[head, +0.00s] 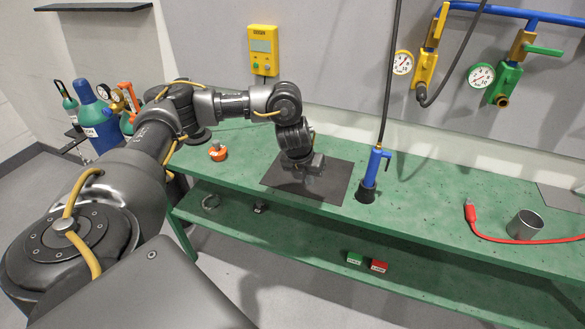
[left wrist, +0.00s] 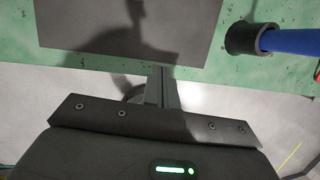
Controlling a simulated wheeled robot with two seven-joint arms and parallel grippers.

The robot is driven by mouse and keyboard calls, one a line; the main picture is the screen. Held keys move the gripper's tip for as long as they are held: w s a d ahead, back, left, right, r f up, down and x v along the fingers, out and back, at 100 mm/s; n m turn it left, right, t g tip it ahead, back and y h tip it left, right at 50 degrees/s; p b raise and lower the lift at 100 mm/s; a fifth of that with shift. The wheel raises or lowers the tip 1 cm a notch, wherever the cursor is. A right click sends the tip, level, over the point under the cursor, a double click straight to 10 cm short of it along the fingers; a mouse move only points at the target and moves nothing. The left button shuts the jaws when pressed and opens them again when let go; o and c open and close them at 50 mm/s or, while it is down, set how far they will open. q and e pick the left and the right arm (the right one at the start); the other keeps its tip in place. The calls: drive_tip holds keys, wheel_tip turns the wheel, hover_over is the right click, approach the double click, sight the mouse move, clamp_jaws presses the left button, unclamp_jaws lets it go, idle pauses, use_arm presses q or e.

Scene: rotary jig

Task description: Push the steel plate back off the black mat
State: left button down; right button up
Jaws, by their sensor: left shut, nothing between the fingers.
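A dark, flat rectangular sheet, which looks like the black mat (head: 341,184), lies on the green bench. It also shows in the left wrist view (left wrist: 75,25), with my arm's shadow across it. I cannot make out a separate steel plate on it. A grey flat plate (head: 562,197) lies at the far right of the bench, partly cut off by the picture edge; I cannot tell if it is the steel plate. My left gripper (head: 312,180) is shut and empty, low over the mat. In the left wrist view its fingers (left wrist: 162,82) show by the sheet's near edge.
A blue torch in a black holder (head: 366,194) stands just right of the mat. An orange-red item (head: 217,152) sits to its left. A metal cup (head: 525,224) and red hose (head: 490,235) are farther right. Green and red blocks (head: 366,261) lie on the lower shelf.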

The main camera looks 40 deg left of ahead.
use_arm(q)
drive_tip(key=s+a+r+g+y, duration=0.15)
drive_tip(key=a+r, duration=0.25)
drive_tip(key=a, duration=0.4)
drive_tip(key=b, duration=0.1)
approach(292, 179)
drive_tip(key=s+f, duration=0.2)
drive_tip(key=shift+s+d+t, duration=0.25)
drive_tip(key=shift+s+d, duration=0.05)
drive_tip(key=shift+d, duration=0.05)
drive_tip(key=x, duration=0.3)
drive_tip(key=shift+w+f+p, duration=0.15)
drive_tip(key=shift+f+p, duration=0.05)
drive_tip(key=shift+p, duration=0.15)
drive_tip(key=w, duration=0.1)
drive_tip(key=w+a+p, duration=0.1)
drive_tip(key=shift+w+f, duration=0.35)
drive_tip(key=shift+w+a+f, duration=0.1)
drive_tip(key=shift+w+a, duration=0.15)
drive_tip(key=shift+w, duration=0.4)
